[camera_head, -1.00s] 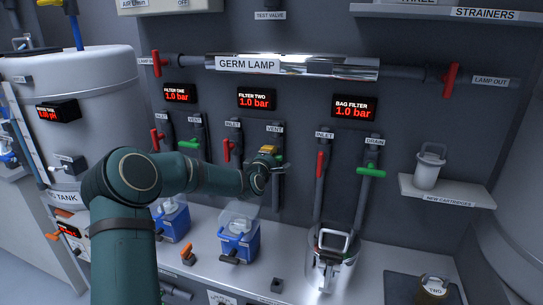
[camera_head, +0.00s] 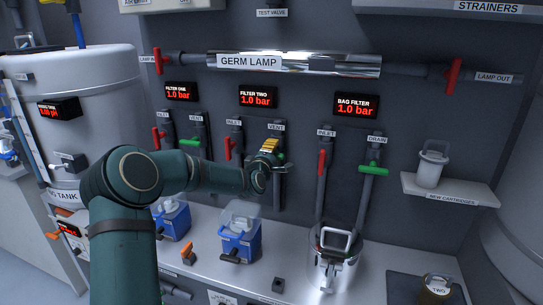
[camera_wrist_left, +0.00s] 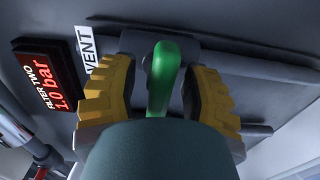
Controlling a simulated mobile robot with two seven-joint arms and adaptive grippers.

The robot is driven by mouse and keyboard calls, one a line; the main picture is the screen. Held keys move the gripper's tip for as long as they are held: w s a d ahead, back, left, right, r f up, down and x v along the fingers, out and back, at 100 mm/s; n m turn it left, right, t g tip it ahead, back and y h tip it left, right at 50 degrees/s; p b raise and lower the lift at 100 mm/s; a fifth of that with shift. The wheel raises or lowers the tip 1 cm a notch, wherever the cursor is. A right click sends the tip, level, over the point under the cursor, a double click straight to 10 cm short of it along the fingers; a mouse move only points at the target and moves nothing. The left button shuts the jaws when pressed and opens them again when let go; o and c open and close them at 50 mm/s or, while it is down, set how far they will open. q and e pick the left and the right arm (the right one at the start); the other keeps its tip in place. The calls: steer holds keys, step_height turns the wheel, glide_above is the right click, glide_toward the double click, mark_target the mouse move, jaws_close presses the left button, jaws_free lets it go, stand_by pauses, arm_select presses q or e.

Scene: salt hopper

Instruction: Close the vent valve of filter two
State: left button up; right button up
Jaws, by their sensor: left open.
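The vent valve of filter two has a green handle, which shows in the left wrist view (camera_wrist_left: 163,78) between my yellow finger pads. In the head view only a small green part (camera_head: 282,156) shows beside my fingers, below the VENT label (camera_head: 276,127). My left gripper (camera_head: 268,156) is open around the handle, with one pad on each side; it also fills the left wrist view (camera_wrist_left: 160,95). Dark gaps show beside the handle. The filter two display (camera_head: 257,97) reads 1.0 bar. My right gripper is not in view.
The red inlet handle of filter two (camera_head: 228,148) is left of my gripper, and filter one's green vent handle (camera_head: 190,143) lies farther left. The bag filter's red inlet handle (camera_head: 321,162) and green drain handle (camera_head: 373,169) are to the right. A blue-and-clear filter housing (camera_head: 241,238) stands below.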

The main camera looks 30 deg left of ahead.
arm_select(q)
steer(key=v, duration=1.2)
stand_by(0.4)
